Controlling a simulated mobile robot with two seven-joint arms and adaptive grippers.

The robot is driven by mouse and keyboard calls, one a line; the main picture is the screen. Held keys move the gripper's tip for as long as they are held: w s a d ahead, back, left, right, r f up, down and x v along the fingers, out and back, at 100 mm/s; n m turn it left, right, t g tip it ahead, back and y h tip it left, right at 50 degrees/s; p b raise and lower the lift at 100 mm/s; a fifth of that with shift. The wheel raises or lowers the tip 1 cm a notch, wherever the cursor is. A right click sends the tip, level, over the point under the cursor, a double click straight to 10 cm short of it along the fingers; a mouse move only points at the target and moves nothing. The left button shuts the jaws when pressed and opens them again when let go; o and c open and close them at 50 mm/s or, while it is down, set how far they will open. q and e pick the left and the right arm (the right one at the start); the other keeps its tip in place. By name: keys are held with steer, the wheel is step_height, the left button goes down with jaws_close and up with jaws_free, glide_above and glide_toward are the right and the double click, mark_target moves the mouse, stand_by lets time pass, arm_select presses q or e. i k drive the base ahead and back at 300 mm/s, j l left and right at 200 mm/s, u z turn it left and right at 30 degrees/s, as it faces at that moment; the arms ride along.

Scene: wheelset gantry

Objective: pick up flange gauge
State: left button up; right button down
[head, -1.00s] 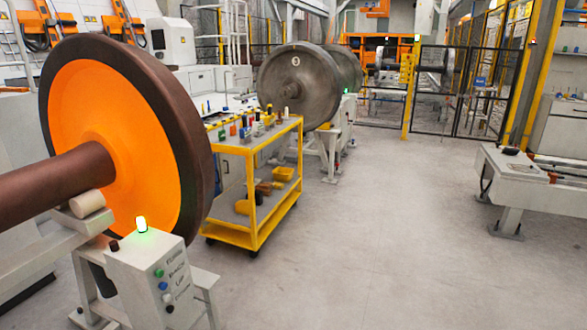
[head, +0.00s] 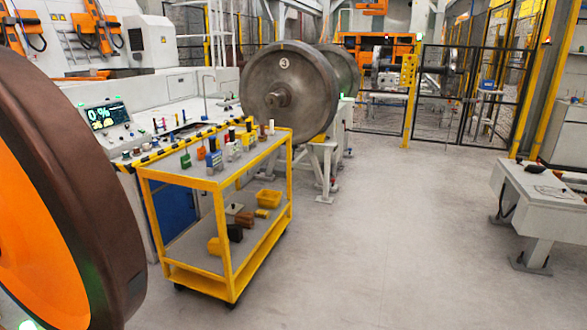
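A yellow-framed trolley (head: 227,280) stands ahead, left of the middle. Its grey top carries several small tools, among them a green item (head: 186,161), an orange and blue item (head: 213,155) and dark upright pieces. I cannot tell which of these, if any, is the flange gauge; they are too small. Neither of my grippers shows in the head view.
A large orange and brown wheel (head: 75,170) fills the left edge. A grey wheelset (head: 310,90) stands on supports behind the trolley. A control console (head: 105,118) is behind it. A white bench (head: 540,195) is at right. The middle floor is clear.

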mark_target(214, 159)
steer(key=i, duration=1.45)
